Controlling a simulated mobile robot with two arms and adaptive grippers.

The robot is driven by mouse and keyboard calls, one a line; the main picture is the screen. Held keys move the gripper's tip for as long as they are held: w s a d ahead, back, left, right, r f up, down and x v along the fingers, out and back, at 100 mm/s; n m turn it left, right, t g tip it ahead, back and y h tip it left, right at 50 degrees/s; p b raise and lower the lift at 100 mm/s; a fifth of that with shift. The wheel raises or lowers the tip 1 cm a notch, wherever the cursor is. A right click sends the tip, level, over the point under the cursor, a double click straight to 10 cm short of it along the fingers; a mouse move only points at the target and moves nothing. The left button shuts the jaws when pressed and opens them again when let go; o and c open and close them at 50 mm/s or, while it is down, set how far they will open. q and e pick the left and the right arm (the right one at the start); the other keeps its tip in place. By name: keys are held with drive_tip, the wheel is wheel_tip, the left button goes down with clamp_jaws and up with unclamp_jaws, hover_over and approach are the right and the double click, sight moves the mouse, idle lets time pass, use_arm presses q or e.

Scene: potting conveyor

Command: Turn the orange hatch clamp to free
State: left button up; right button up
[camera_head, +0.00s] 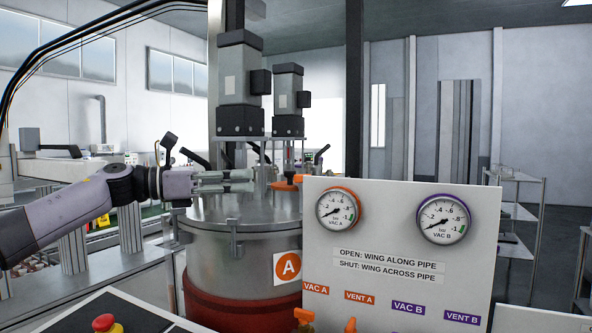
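The orange hatch clamp (285,187) shows as a small orange piece on the lid of the steel vessel (235,265) marked A; its right end is hidden by the white gauge panel (400,215). My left gripper (251,180) comes in from the left over the lid, its fingers pointing right toward the clamp. The fingertips appear close to the clamp's left side, by metal fittings. I cannot tell whether they touch it, or whether the fingers are open or shut. My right gripper is not in view.
The panel with the VAC A gauge (338,208) and VAC B gauge (443,219) stands in front right. Orange wing handles (304,316) show at its bottom edge. Two motors (288,98) rise above the lid. A red stop button (104,323) is at lower left.

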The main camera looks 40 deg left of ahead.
sight(296, 177)
use_arm(q)
drive_tip(key=p+x, duration=0.7)
drive_tip(key=x, duration=0.4)
drive_tip(key=shift+w+r, duration=0.1)
drive_tip(key=shift+w, duration=0.15)
drive_tip(key=shift+w+d+f+p, duration=0.1)
drive_tip(key=shift+w+p, duration=0.15)
drive_tip(key=shift+w, duration=0.05)
drive_tip(key=shift+w+d+f+p, duration=0.1)
drive_tip(key=shift+w+f+p, duration=0.1)
drive_tip(key=shift+w, duration=0.1)
drive_tip(key=shift+c, duration=0.3)
drive_tip(key=shift+r, duration=0.15)
clamp_jaws()
